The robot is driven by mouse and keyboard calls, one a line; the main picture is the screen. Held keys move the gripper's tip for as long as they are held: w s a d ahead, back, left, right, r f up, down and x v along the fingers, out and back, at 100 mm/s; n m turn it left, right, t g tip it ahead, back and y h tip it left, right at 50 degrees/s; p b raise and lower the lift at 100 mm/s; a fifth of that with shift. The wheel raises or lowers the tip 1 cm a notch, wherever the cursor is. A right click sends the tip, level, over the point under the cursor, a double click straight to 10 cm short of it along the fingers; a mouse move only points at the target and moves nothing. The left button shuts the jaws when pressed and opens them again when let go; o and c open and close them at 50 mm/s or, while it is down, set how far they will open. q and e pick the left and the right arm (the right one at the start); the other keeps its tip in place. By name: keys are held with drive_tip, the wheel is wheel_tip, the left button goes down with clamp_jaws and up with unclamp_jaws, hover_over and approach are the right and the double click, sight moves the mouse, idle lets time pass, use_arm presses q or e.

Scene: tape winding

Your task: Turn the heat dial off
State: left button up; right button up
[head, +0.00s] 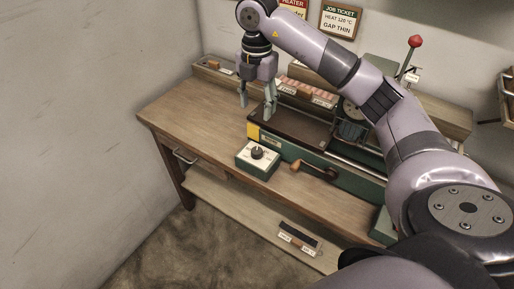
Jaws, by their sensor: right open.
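The heat dial is a dark round knob (257,153) on top of a small green box (251,170) with a pale top plate. It stands at the front edge of the wooden bench. The markings around the knob are too small to read. My right gripper (257,110) hangs with its fingers pointing down, above and behind the dial box, near the left end of the green winding machine. Its fingers are apart and nothing is between them. It does not touch the dial. My left gripper is not in view.
The green winding machine (335,170) with a wooden-handled crank (314,170) lies right of the dial. A red-knobbed lever (415,42) stands at the back. The bench (180,115) is clear on the left. A drawer handle (185,157) sticks out in front.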

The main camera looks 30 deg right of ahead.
sight(257, 150)
wheel_tip(257, 150, down, 17)
drive_tip(key=shift+f+p, duration=0.1)
drive_tip(key=shift+p, duration=1.05)
drive_tip(key=c, duration=1.1)
drive_tip(key=shift+c, duration=0.2)
